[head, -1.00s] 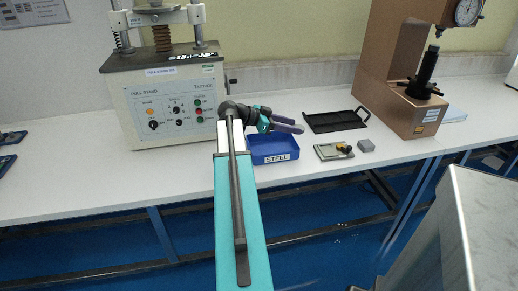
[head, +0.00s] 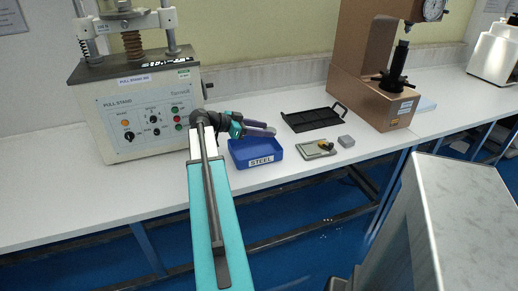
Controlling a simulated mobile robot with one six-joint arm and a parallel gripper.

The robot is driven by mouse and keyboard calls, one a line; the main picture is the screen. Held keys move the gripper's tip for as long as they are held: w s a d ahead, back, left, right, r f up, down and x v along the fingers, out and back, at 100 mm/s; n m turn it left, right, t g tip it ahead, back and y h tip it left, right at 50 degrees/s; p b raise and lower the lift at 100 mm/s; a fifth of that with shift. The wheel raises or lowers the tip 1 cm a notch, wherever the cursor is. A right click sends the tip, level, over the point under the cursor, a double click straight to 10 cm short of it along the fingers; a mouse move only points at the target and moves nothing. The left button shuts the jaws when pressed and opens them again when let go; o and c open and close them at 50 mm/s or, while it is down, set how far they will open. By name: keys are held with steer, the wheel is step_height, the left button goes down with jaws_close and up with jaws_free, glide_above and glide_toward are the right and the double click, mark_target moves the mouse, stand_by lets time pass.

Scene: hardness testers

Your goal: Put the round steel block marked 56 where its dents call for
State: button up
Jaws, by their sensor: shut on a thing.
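My gripper (head: 259,128) points right, with its purple fingers above the back edge of a blue tray (head: 236,160) labelled STEEL. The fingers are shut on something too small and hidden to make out. No round block marked 56 can be read in this view, and no dents show. The inside of the blue tray looks empty where I can see it. My arm crosses in front of the tray's left side.
A black tray (head: 313,119) lies behind. A flat device with a yellow and black part (head: 318,149) and a grey block (head: 346,141) lie to the right. A pull stand (head: 140,105) stands left, a brown hardness tester (head: 362,85) right. A grey cabinet (head: 455,215) is in front right.

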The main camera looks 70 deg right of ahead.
glide_above(262, 152)
steer(key=shift+f, duration=2.2)
steer(key=shift+f, duration=0.15)
steer(key=shift+f+p, duration=0.4)
steer(key=shift+f, duration=1.35)
steer(key=shift+f, duration=0.1)
steer(key=o, duration=1.3)
steer(key=shift+a, duration=0.1)
steer(key=b+v, duration=0.1)
steer(key=v, duration=0.9)
steer(key=shift+w+a+b, duration=0.15)
steer(key=shift+w+b, duration=0.1)
steer(key=shift+b, duration=0.1)
steer(key=shift+w+a+r, duration=0.4)
steer(key=shift+a+r, duration=0.05)
steer(key=shift+r, duration=0.1)
steer(key=shift+r, duration=0.1)
